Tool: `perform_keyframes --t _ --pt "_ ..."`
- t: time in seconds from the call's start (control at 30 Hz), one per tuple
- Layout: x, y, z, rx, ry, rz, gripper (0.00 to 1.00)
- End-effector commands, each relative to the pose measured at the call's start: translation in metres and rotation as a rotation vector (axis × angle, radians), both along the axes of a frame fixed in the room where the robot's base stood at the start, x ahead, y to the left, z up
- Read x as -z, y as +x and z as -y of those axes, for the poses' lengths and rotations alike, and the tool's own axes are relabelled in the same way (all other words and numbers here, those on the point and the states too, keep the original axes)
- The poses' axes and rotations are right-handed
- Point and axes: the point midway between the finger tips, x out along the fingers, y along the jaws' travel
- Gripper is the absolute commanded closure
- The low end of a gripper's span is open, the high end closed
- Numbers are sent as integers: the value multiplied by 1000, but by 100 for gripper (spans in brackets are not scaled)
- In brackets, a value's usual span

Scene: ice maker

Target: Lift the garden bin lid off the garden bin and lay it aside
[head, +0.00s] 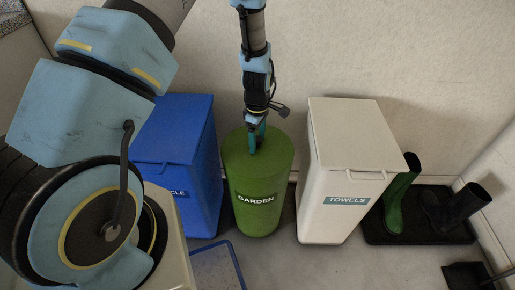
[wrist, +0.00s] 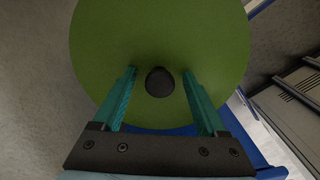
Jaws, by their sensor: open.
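The green garden bin (head: 258,212) stands against the wall between a blue bin and a white bin, with a "GARDEN" label on its front. Its round green lid (head: 276,151) is on top of it. In the wrist view the lid (wrist: 160,35) fills the upper middle, with a dark round knob (wrist: 159,82) at its centre. My gripper (head: 256,147) is over the lid from above. In the wrist view my gripper (wrist: 161,78) is open, with one teal finger on each side of the knob and a gap on both sides.
The blue bin (head: 185,150) is close on the left and the white "TOWELS" bin (head: 350,140) close on the right. A blue-rimmed tray (head: 238,264) lies on the floor in front. Floor at front centre-right is clear.

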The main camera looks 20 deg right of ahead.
Motion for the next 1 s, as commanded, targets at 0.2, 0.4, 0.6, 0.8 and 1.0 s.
perform_keyframes --t 0.2,0.4,0.6,0.8,1.0 --pt "0 0 0 0 -1 1 29" --pt "0 0 0 0 -1 1 51" --pt "0 0 0 0 -1 1 74" --pt "0 0 0 0 0 0 96" --pt "0 0 0 0 -1 1 100"
